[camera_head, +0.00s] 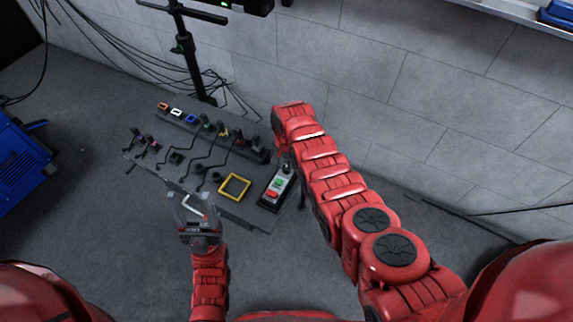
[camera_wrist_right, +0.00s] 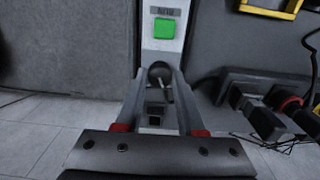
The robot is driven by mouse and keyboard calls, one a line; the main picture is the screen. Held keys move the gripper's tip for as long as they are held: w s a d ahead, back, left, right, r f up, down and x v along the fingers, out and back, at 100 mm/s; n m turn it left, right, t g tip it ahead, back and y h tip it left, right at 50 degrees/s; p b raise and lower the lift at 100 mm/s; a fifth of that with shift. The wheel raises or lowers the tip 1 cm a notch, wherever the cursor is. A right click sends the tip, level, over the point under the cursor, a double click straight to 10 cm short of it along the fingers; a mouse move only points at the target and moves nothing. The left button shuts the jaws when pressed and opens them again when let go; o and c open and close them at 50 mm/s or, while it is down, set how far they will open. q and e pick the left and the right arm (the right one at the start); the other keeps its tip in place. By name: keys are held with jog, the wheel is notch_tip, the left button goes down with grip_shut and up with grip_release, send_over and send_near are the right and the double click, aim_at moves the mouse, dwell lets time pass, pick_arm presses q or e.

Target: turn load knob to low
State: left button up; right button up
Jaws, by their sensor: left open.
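The control box (camera_head: 266,203) with a green and a red button stands at the right end of the bench panel. The dark round load knob (camera_head: 286,169) is at its far end. In the right wrist view the knob (camera_wrist_right: 160,71) sits between the fingertips of my right gripper (camera_wrist_right: 160,76), with a pale mark pointing down and slightly right. The fingers are apart, one on each side; whether they touch the knob is unclear. In the head view my right arm hides that gripper. My left gripper (camera_head: 192,207) is open and empty near the panel's front edge.
A yellow square frame (camera_head: 234,187) lies left of the control box. Several coloured connectors (camera_head: 190,118) and black cables line the panel. A black stand (camera_head: 191,60) rises behind it by the grey wall. A blue machine (camera_head: 20,160) stands at far left.

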jog(key=o, duration=0.4)
jog(key=shift+r, duration=0.1)
jog(key=shift+r, duration=0.55)
notch_tip(320, 180, up, 10)
notch_tip(320, 180, up, 6)
jog(key=p, duration=0.5)
send_over(286, 167)
jog(key=shift+s+d+r, duration=0.1)
